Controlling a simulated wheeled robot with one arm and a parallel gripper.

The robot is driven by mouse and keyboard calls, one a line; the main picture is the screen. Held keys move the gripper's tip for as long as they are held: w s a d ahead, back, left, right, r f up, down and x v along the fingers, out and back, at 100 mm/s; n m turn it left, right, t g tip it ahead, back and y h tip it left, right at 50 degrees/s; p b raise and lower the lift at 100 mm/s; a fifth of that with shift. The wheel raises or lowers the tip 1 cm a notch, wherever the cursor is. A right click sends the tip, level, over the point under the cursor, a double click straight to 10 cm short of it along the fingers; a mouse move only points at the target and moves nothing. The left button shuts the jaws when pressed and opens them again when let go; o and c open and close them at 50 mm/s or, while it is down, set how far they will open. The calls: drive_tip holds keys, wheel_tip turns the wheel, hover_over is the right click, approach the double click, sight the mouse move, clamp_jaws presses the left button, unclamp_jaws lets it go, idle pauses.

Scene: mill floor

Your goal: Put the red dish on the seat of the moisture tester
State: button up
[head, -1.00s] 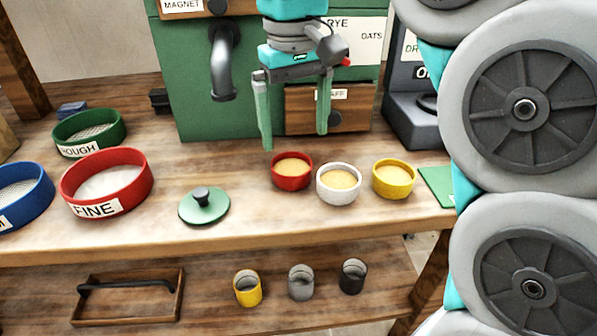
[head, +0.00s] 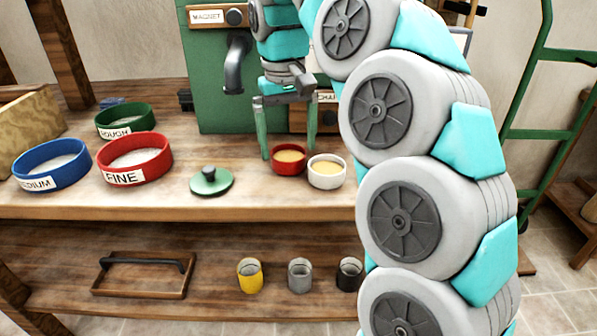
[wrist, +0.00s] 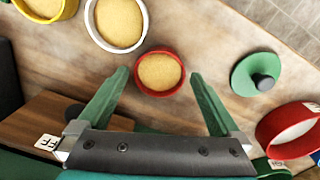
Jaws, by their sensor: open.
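The red dish (head: 289,168), filled with tan grain or meal, stands on the wooden bench top in front of the green machine. My gripper (head: 288,150) is open, pointing down, with its two green fingers at the left and right of the red dish in the head view. In the wrist view the red dish (wrist: 160,93) lies between the tips of my open gripper (wrist: 159,74), with space on both sides. I cannot tell whether the fingertips are down to rim height. The moisture tester cannot be made out now; my arm covers the right part of the bench.
A white dish (head: 326,177) stands close to the right of the red one; a yellow dish (wrist: 40,14) shows beyond it in the wrist view. A green lid (head: 211,183) and a red FINE sieve (head: 137,176) stand to the left. The green machine (head: 215,100) rises close behind.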

sight(288, 160)
drive_tip(key=shift+f+b, duration=0.65)
drive_tip(key=shift+f, duration=0.2)
drive_tip(key=shift+f+b, duration=0.3)
drive_tip(key=shift+f, duration=0.1)
drive_tip(key=c, duration=1.4)
drive_tip(key=shift+o, duration=0.2)
drive_tip(key=shift+r, duration=0.15)
